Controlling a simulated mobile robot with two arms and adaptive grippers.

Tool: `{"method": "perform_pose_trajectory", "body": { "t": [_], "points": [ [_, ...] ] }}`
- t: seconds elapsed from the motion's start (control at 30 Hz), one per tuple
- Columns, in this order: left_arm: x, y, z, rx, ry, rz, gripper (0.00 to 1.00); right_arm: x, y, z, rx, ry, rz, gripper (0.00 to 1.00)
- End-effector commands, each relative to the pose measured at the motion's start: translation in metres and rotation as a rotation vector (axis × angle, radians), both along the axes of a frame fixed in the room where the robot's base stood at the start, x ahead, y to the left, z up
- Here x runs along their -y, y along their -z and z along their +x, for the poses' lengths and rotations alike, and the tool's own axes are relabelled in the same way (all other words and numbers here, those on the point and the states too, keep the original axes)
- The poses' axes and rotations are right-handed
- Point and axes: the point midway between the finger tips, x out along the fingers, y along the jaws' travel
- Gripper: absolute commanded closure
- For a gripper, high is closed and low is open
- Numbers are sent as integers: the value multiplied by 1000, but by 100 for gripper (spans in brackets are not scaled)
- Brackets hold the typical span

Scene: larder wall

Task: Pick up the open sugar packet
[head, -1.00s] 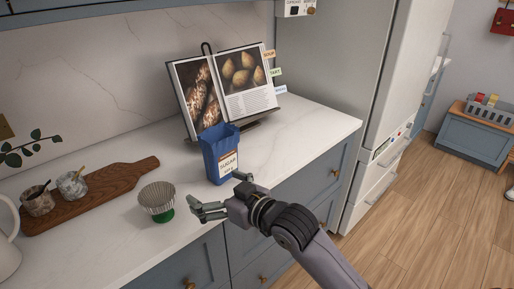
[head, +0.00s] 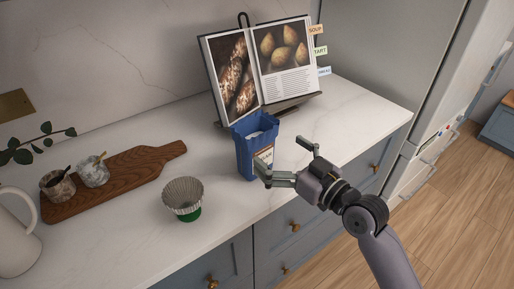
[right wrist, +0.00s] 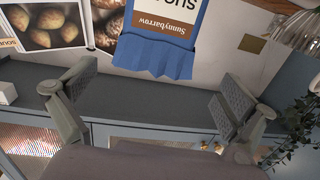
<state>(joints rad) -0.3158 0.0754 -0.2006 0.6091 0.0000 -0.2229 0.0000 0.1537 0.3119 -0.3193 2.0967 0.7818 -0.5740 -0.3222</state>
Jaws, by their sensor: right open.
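My right gripper (head: 280,155) is open and empty, close to the packet's front right side. Its near finger overlaps the packet's label in the head view, and I cannot tell if it touches. In the right wrist view the two fingers (right wrist: 160,100) are wide apart. My left gripper is not in view.
A cookbook on a stand (head: 262,70) is just behind the packet. A stack of paper baking cups (head: 183,192) stands to its left. Further left are a wooden board (head: 125,180) with two small pots and a white jug (head: 14,235). The counter to the right is clear.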

Motion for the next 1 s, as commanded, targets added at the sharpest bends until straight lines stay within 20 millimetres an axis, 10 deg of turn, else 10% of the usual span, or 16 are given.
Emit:
{"method": "perform_pose_trajectory", "body": {
  "t": [0.37,1.0],
  "points": [
    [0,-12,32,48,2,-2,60,-28,0,35,-1,1,1,0],
    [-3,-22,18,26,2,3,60,-57,3,76,-1,1,-1,0]
  ]
}}
